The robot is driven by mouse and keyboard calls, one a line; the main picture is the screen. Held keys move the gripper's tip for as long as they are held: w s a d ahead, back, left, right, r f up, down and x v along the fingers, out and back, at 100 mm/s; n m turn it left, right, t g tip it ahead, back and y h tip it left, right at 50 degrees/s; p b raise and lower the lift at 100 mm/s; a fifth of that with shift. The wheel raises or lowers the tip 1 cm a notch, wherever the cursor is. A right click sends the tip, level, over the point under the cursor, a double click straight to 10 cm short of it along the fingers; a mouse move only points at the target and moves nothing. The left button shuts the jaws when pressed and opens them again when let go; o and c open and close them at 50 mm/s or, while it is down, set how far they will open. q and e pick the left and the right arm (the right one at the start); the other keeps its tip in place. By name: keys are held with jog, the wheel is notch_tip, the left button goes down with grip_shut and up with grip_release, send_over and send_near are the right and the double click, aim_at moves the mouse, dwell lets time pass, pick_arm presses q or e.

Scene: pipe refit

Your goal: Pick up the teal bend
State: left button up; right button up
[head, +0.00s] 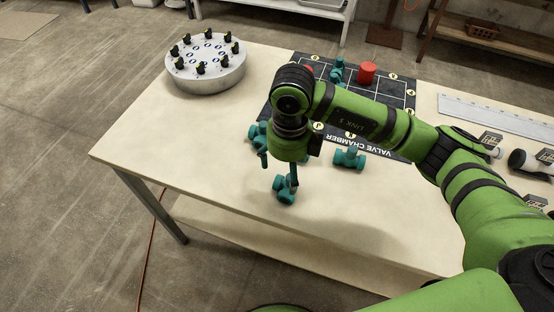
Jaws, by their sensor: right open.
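My right gripper (280,170) points down over the front part of the table and is open. A small teal pipe fitting (286,190) lies just below and between or beside its fingers; I cannot tell if they touch. Another teal fitting (256,131) shows partly behind the gripper, at the left edge of the dark mat. A teal fitting (349,158) lies at the mat's front edge, right of the gripper. The pieces are small and partly hidden, so I cannot tell for sure which is the teal bend. My left gripper is not in view.
The dark "VALVE CHAMBER" mat (398,92) holds a red cylinder (367,73) and a teal fitting (338,71). A round grey plate with black knobs (207,82) stands at the back left. A ruler (490,114) lies at the right. The left of the table (180,130) is clear.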

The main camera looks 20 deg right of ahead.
aim_at(287, 186)
jog(key=shift+w+d+f, duration=0.1)
jog(key=shift+d, duration=0.05)
jog(key=shift+s+f, duration=0.2)
jog(key=shift+s, duration=0.15)
jog(key=f+p, duration=0.1)
jog(key=s+f+p, duration=0.1)
jog(key=shift+f, duration=0.4)
jog(key=shift+w+a+f, duration=0.1)
jog(key=shift+f, duration=0.5)
jog(key=shift+w+a+f, duration=0.1)
jog(key=shift+f, duration=0.75)
jog(key=c, duration=1.1)
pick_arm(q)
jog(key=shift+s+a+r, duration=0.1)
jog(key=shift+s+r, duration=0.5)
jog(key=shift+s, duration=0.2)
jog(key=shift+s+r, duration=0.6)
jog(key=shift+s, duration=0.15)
pick_arm(e)
jog(key=shift+c, duration=0.3)
